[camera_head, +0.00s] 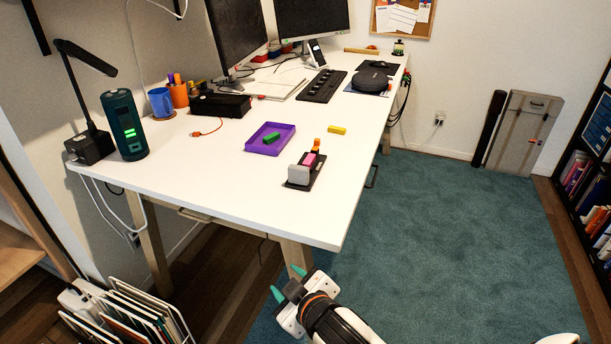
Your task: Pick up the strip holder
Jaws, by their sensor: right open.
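What looks like the strip holder is a narrow black base (317,177) near the front right edge of the white table. A grey-white block (299,174), a pink block (310,160) and an orange piece (316,145) stand along it. My right gripper (293,284) is low at the bottom centre, beyond the table's front edge and well apart from the holder. Its two green-tipped fingers are spread, with nothing between them. My left gripper is not in view.
A purple tray (256,148) with a green block (271,138) lies left of the holder. A yellow block (337,130) lies behind it. A dark green cylinder (124,127) and lamp stand far left. The tabletop's front middle (230,187) is clear.

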